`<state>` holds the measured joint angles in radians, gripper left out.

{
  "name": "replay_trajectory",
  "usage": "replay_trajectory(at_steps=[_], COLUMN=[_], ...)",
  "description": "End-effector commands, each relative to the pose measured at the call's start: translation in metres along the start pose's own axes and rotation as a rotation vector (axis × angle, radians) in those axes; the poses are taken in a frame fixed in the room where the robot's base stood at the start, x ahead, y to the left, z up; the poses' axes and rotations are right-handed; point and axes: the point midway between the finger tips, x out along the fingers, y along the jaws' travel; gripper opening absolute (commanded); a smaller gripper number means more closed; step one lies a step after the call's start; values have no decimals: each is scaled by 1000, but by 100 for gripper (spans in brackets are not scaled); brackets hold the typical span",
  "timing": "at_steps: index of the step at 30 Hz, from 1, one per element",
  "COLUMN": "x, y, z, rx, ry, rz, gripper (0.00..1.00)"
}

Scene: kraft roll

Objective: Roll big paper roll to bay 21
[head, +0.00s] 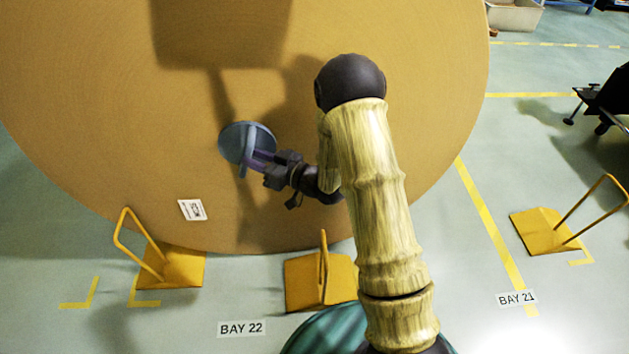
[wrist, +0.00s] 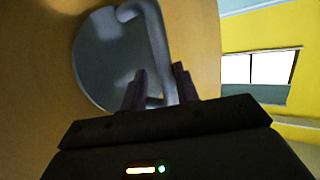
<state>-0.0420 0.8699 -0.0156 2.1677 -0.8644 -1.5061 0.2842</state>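The big brown paper roll (head: 420,170) stands on its curved edge, its round face filling the upper left of the head view. A grey disc (head: 234,141) with a bar handle sits on the face; the disc (wrist: 105,65) and bar handle (wrist: 157,45) also show in the wrist view. My gripper (head: 258,163) is at the handle, its fingers (wrist: 160,85) on either side of the bar with little or no gap, and appears shut on it. The "BAY 22" label (head: 242,329) is below the roll; the "BAY 21" label (head: 517,298) is at right.
A yellow chock (head: 180,268) with a raised handle is at the roll's lower left, another (head: 300,280) at its lower right. A third chock (head: 540,228) stands near bay 21. A yellow floor line (head: 487,220) runs between the bays. A black object (head: 610,100) is at the right edge.

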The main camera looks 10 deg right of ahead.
Motion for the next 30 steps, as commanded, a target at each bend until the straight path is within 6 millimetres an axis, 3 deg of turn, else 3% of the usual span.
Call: replay_trajectory(at_steps=[30], x=[-58], y=[0], z=[1], rx=[2], ry=[0], rz=[-1], gripper=[27])
